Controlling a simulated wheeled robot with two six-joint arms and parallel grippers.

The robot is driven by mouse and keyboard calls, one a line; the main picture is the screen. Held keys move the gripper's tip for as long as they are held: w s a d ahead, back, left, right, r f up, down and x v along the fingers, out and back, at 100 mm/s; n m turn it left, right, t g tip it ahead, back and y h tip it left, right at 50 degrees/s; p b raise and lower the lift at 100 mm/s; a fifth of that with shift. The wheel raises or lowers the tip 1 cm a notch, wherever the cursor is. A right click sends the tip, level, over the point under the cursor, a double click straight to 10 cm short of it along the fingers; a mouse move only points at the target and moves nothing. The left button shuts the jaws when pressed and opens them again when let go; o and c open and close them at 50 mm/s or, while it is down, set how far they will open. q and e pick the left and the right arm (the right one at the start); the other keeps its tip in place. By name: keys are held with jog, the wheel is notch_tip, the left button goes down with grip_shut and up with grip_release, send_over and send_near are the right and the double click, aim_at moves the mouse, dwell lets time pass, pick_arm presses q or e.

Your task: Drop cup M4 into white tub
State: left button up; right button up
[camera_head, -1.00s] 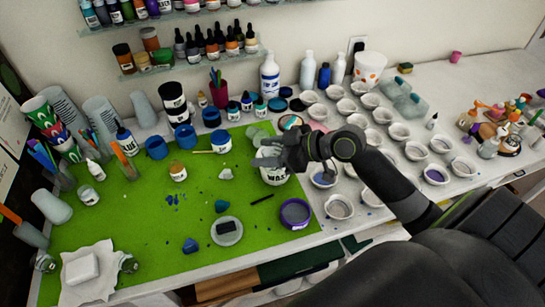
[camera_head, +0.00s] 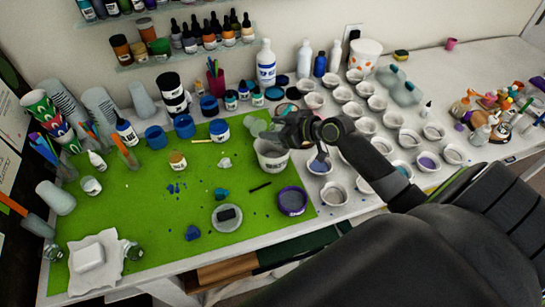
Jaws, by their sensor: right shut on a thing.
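The white tub (camera_head: 272,162) with black lettering stands upright at the right part of the green mat, its front wall and part of its rim in view. My right gripper (camera_head: 278,133) is above the tub's far rim, shut, with its dark wrist coming in from the right. The thing in its jaws is mostly hidden by the gripper, and I cannot read an M4 mark on any cup. Many small white cups (camera_head: 338,193) stand in rows to the right of the tub. My left gripper is not in view.
Another white bucket with orange marks (camera_head: 365,54) stands at the back.

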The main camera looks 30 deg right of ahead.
notch_tip(320, 180, down, 3)
jog(key=shift+r+b, duration=0.2)
jog(key=shift+b, duration=0.4)
jog(key=o, duration=1.1)
jog(key=shift+r, duration=0.1)
jog(key=shift+s, duration=0.1)
